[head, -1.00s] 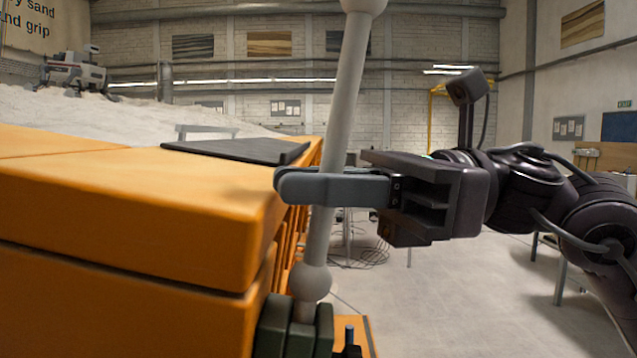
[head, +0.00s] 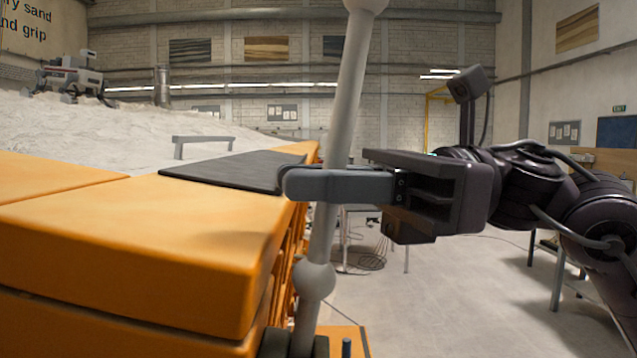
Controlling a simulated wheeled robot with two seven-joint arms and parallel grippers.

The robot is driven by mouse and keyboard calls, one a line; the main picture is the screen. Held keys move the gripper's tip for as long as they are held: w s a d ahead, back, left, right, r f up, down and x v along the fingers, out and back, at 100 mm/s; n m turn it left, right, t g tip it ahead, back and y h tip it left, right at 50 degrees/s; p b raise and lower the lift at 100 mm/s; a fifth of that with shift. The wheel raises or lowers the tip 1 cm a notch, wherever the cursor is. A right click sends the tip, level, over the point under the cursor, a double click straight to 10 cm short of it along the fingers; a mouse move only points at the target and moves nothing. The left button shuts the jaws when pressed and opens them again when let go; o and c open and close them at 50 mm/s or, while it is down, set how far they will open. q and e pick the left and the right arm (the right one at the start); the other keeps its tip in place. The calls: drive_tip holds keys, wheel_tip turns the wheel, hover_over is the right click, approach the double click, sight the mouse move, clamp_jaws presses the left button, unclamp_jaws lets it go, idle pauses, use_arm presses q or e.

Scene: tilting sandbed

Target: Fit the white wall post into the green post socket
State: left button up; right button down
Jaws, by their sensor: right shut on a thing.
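The white wall post (head: 348,95) is a long pale rod with a ball near each end. It leans, with its top toward the right. My right gripper (head: 318,186) is shut on it around mid-length, its fingers pointing left. The lower ball (head: 315,280) hangs above the green post socket (head: 275,343), at the bottom edge of the picture. The post's lower stub runs down beside or between the dark green socket parts. I cannot tell whether its tip is inside. The lower part of the socket is cut off. My left gripper is not in view.
The orange padded edge (head: 130,260) of the sandbed fills the left, close to the post. A dark flat mat (head: 225,169) lies on it. Pale sand (head: 90,130) slopes behind, with a small grey bench (head: 203,139). Open floor (head: 450,310) lies at right.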

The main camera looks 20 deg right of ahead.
sight(315, 220)
drive_tip(key=shift+s+d+r+p, duration=0.1)
drive_tip(key=shift+d+r+p, duration=0.1)
drive_tip(key=shift+r+p, duration=0.8)
drive_tip(key=shift+r, duration=0.2)
drive_tip(key=shift+a+f+b, duration=0.15)
drive_tip(key=shift+f+b, duration=0.75)
drive_tip(key=shift+f, duration=0.1)
drive_tip(key=shift+a+f+b, duration=0.2)
drive_tip(key=shift+f+b, duration=0.75)
drive_tip(key=shift+f, duration=0.05)
drive_tip(key=shift+a+f+b, duration=0.15)
drive_tip(key=shift+f+b, duration=0.75)
drive_tip(key=shift+f, duration=0.1)
idle(0.4)
drive_tip(key=c, duration=1.3)
unclamp_jaws()
drive_tip(key=shift+r, duration=0.1)
drive_tip(key=shift+d+f, duration=0.2)
drive_tip(key=d+b, duration=0.2)
drive_tip(key=d, duration=0.5)
drive_tip(key=shift+w+d+b, duration=0.2)
drive_tip(key=shift+b, duration=0.2)
